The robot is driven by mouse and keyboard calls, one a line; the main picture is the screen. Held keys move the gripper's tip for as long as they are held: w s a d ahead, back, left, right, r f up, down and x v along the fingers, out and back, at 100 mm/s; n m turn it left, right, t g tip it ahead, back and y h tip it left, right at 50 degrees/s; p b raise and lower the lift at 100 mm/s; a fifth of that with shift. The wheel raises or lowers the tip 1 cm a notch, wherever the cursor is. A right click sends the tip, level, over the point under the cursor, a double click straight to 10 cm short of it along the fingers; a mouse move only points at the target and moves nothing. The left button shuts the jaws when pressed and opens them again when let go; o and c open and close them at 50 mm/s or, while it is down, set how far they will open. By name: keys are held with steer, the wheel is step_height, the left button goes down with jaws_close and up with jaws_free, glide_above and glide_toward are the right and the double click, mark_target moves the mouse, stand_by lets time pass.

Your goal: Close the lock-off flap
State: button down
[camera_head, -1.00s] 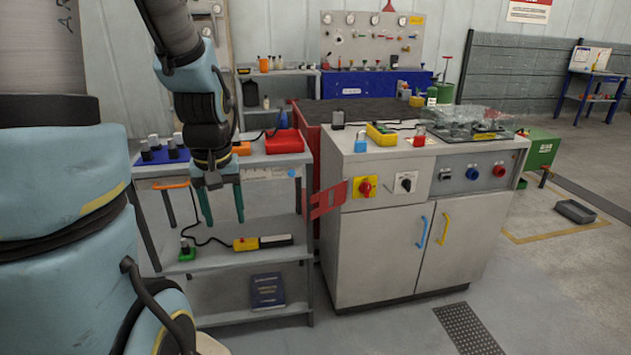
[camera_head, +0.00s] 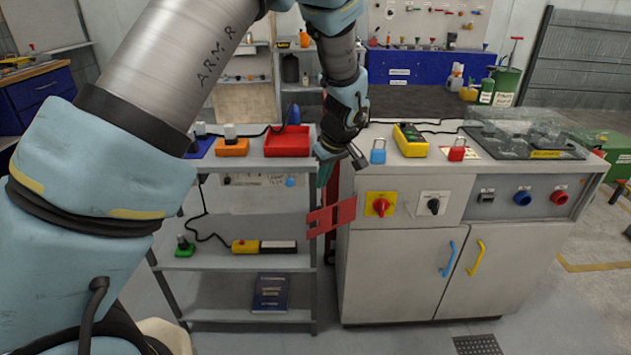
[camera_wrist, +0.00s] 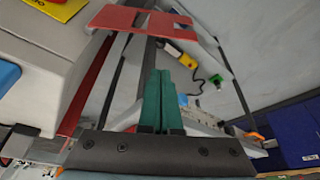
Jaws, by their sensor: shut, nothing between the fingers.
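The red lock-off flap (camera_head: 331,215) sticks out to the left from the cabinet's front left edge, beside the yellow plate with the red rotary switch (camera_head: 380,205). It stands away from the switch and does not cover it. In the wrist view the flap (camera_wrist: 120,20), with a cut-out in it, lies beyond the fingertips. My gripper (camera_head: 324,178) points down just above and behind the flap, between shelf and cabinet. Its teal fingers (camera_wrist: 160,78) are together and empty, with a visible space to the flap. The hinge is hard to make out.
The grey cabinet (camera_head: 400,275) stands close on the right, with blue (camera_head: 378,152) and red padlocks (camera_head: 457,150) and a yellow meter (camera_head: 410,141) on top. A shelf rack (camera_head: 225,262) with a red tray (camera_head: 287,142) stands left. Floor in front is partly clear.

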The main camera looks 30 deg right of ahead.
mark_target(330, 214)
steer(key=p+x, duration=0.2)
steer(key=x, duration=0.6)
steer(key=shift+f, duration=0.25)
steer(key=shift+s, duration=0.15)
steer(key=shift+s+a+n+b, duration=0.1)
steer(key=shift+s+n+b, duration=0.15)
steer(key=shift+n+b, duration=0.15)
